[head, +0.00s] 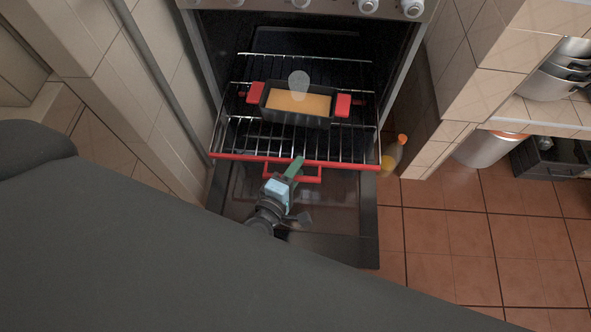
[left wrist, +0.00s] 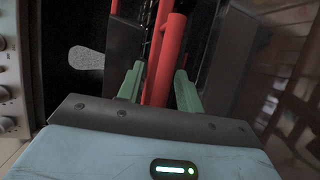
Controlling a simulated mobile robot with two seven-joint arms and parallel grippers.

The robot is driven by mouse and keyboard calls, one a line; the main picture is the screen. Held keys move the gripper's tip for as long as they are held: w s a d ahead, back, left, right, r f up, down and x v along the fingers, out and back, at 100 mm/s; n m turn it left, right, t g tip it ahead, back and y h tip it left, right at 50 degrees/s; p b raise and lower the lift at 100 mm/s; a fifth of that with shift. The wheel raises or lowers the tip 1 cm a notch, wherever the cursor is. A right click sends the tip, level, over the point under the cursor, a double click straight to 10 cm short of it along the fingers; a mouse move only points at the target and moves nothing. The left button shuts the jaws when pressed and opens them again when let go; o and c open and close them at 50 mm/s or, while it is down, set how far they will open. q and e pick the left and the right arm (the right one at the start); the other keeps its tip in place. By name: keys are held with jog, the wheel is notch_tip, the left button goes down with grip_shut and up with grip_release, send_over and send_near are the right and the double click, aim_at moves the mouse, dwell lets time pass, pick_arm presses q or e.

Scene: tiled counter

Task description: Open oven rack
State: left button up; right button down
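The oven rack (head: 350,150) is a wire grid with a red front bar, and it sticks out partway from the oven over the lowered door. A red handle (head: 314,176) hangs below the middle of the front bar. My left gripper (head: 295,170) is at this handle. My right gripper is not in view.
A dark loaf pan (head: 296,102) with red handles and orange-yellow contents sits on the rack. The lowered oven door (head: 345,235) lies beneath. A bottle (head: 393,154) stands on the floor right of the door.

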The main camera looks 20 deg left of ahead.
pick_arm(q)
jog(key=shift+s, duration=0.1)
jog(key=c, duration=0.6)
jog(key=shift+f, duration=0.2)
grip_shut()
jog(key=shift+w+a, duration=0.2)
jog(key=shift+w, duration=0.5)
jog(key=shift+w+a, duration=0.2)
jog(key=shift+w, duration=0.45)
jog(key=o, duration=0.6)
grip_release()
jog(key=shift+f, duration=0.1)
jog(key=shift+w+r, duration=0.1)
jog(key=shift+r, duration=0.1)
jog(key=v, duration=0.7)
jog(key=shift+s+p, duration=0.35)
jog(key=shift+s, duration=0.05)
